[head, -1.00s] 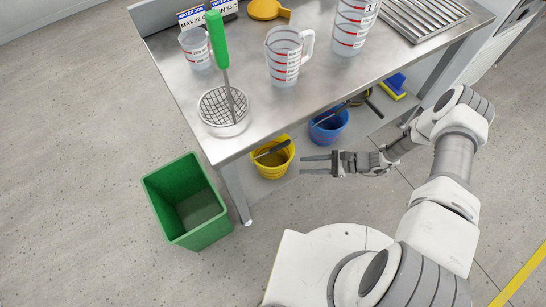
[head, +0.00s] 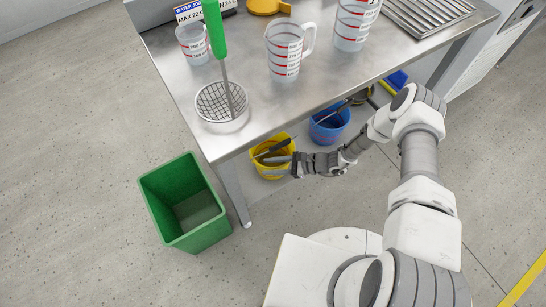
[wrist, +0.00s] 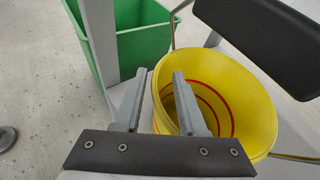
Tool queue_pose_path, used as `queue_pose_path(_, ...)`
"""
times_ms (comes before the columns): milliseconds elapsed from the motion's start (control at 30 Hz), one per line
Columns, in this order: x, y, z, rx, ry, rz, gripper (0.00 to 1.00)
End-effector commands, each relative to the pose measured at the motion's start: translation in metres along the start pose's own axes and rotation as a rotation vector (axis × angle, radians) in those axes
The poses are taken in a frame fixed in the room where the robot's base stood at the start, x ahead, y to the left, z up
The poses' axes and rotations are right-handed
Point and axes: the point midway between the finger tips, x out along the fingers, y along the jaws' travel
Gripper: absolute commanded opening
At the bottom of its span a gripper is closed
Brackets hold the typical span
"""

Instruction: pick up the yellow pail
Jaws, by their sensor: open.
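The yellow pail (head: 268,172) stands under the steel table, behind its near left leg. In the wrist view the pail (wrist: 245,85) is large, with red rings inside and a dark grip (wrist: 265,40) on its wire handle, upper right. My gripper (head: 273,166) is at the pail, its fingers overlapping the pail's rim area in the head view. In the wrist view my gripper (wrist: 159,82) is open; its right finger lies over the pail's opening and its left finger beside the pail's left edge. I cannot tell whether either finger touches the pail. Nothing is held.
A blue pail (head: 328,125) stands right of the yellow one. A green bin (head: 185,205) stands left of the table leg (head: 236,195), which is close to my gripper. The steel tabletop (head: 245,140) overhangs the pails and carries measuring jugs (head: 287,55) and a strainer (head: 222,103).

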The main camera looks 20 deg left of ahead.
Motion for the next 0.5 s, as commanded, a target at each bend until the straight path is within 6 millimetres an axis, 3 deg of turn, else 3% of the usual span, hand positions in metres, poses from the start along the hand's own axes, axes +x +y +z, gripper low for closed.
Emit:
queue_pose_path(200, 0.0001, -0.0003, 0.0003, 0.0, 0.0, -0.001, 0.39)
queue_pose_path(400, 0.0, -0.0003, 0.0003, 0.0, 0.0, 0.0, 0.03)
queue_pose_path(500, 0.0, -0.0002, 0.0002, 0.0, 0.0, 0.0, 0.0)
